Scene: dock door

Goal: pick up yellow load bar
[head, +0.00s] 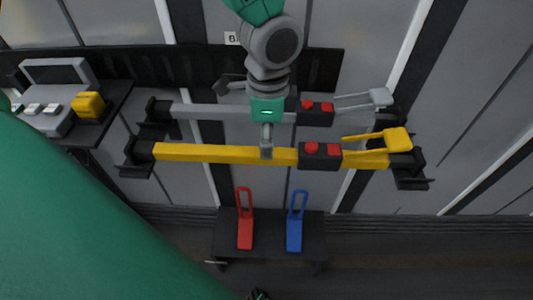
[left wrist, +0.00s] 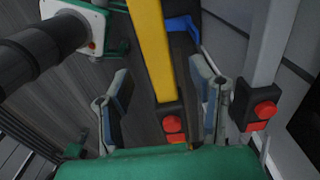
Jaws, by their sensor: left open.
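The yellow load bar (head: 205,153) lies level across two black end brackets, with a dark block with red buttons (head: 320,154) and a yellow handle (head: 396,139) toward its right end. My left gripper (head: 266,150) comes down from above onto the bar's middle, left of the block. In the left wrist view the gripper (left wrist: 160,80) is open, with one finger on each side of the yellow bar (left wrist: 148,40). The fingers appear apart from the bar; exact depth is hard to tell. My right gripper is not in view.
A similar grey bar (head: 205,111) with red buttons lies just behind the yellow one. A low black stand below holds a red handle (head: 245,230) and a blue handle (head: 294,230). At left, a dark shelf carries a grey console (head: 60,90) and a yellow block (head: 89,105).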

